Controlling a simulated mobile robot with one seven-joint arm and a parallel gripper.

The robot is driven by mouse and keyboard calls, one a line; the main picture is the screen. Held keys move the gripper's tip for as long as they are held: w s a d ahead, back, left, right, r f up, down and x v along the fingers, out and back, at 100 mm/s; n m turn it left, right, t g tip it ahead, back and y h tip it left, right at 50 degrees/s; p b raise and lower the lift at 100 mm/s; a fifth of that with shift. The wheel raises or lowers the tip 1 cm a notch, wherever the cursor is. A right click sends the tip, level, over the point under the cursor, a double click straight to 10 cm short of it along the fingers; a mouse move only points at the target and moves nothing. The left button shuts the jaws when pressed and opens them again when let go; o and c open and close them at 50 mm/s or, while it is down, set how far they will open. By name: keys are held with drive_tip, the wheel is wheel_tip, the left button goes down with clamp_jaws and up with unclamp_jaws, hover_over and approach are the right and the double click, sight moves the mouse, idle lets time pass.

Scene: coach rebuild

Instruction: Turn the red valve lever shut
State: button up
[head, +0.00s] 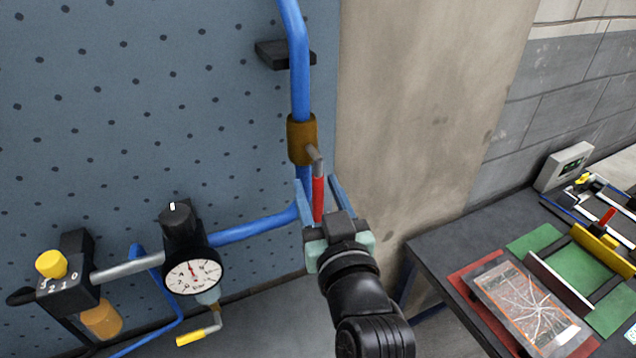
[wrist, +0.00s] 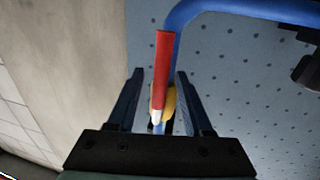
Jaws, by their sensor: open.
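The red valve lever (head: 318,198) hangs down from a brass valve body (head: 301,139) on the vertical blue pipe (head: 298,80). Its grey metal stem joins the valve at the top. My gripper (head: 319,192) is open, with one finger on each side of the lever. In the wrist view the red lever (wrist: 163,70) stands between the two open fingers (wrist: 158,100), with visible gaps on both sides. The brass body (wrist: 169,101) is partly hidden behind the lever there. I cannot tell how deep the lever sits between the fingers.
A dial gauge (head: 194,277) and a black regulator (head: 182,233) are at the lower left on the blue perforated panel (head: 130,120). A bare concrete pillar (head: 420,110) stands right of the pipe. A dark workbench (head: 465,225) with a cracked tablet (head: 527,308) is at the right.

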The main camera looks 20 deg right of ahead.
clamp_jaws()
idle(0.3)
idle(1.2)
